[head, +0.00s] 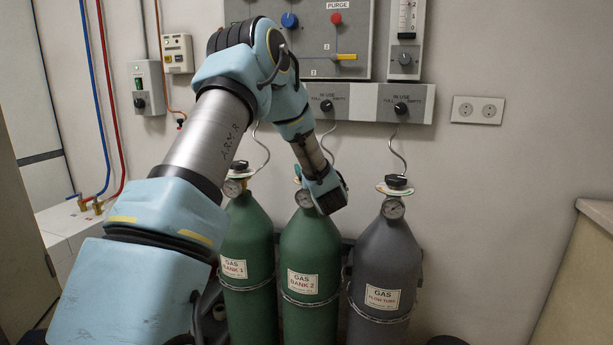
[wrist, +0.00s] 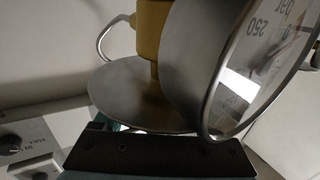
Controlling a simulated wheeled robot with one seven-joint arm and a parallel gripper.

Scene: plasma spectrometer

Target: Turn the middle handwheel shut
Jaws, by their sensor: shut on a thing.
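The middle green cylinder (head: 308,250), labelled GAS BANK 2, stands upright between two others. My gripper (head: 320,184) is at its top, in front of the valve, and hides the middle handwheel there. The jaws are shut on it, though the fingertips and their contact are not clearly seen. A round pressure gauge (head: 304,198) shows just left of my gripper. In the wrist view, the gauge (wrist: 265,70) fills the right side, beside a brass valve body (wrist: 152,35) and a metal disc (wrist: 135,95). A dark gripper part (wrist: 155,155) crosses the bottom.
The left green cylinder (head: 248,245) and the grey right cylinder (head: 385,265) stand close on either side, each with a black handwheel (head: 239,165) (head: 397,182). Thin hoses (head: 399,150) rise to the wall panel (head: 370,103). A counter (head: 585,260) is at the far right.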

